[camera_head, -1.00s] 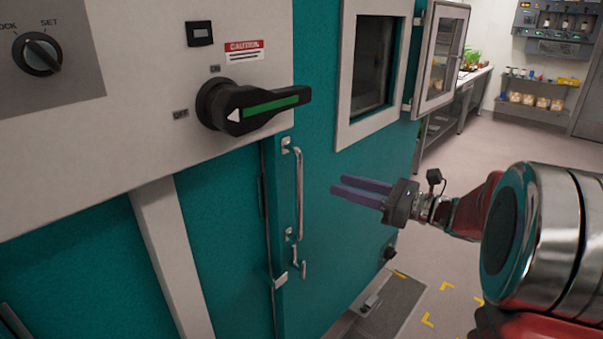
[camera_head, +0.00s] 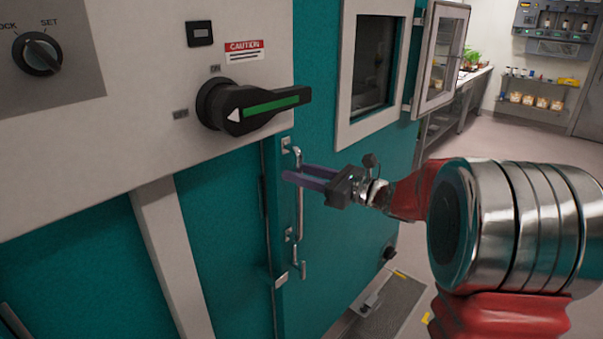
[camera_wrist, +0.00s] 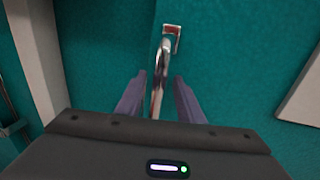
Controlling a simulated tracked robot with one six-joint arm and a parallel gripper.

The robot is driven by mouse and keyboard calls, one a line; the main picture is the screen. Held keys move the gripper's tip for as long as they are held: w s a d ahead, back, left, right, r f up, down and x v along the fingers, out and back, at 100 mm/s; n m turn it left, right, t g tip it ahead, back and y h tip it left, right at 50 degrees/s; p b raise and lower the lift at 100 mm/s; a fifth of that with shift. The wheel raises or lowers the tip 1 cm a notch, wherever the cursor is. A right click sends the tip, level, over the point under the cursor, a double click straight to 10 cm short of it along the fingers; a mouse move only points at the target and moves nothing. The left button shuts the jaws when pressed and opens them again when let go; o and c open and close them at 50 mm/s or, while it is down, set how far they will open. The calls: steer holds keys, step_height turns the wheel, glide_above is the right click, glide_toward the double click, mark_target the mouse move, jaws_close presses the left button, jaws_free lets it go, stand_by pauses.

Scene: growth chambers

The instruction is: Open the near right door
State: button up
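The near teal door (camera_head: 330,240) is shut, with a vertical chrome bar handle (camera_head: 299,215) near its left edge. My gripper (camera_head: 293,172) is at the upper part of this handle. In the wrist view the handle (camera_wrist: 159,85) stands between the two purple fingers of my gripper (camera_wrist: 159,92). A gap shows on each side of the bar, so the gripper is open around it. The upper mount of the handle shows beyond the fingertips. A small latch (camera_head: 302,268) sits below the handle.
A black rotary switch (camera_head: 240,107) with a green stripe juts from the white panel above left of the handle. A framed window (camera_head: 375,75) is in the teal wall on the right. A small glazed door (camera_head: 441,58) stands open further back.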

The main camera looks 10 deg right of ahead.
steer(key=shift+w+a, duration=0.15)
steer(key=shift+a, duration=0.05)
steer(key=shift+c, duration=0.7)
jaws_close()
steer(key=shift+d, duration=0.1)
steer(key=shift+d, duration=0.2)
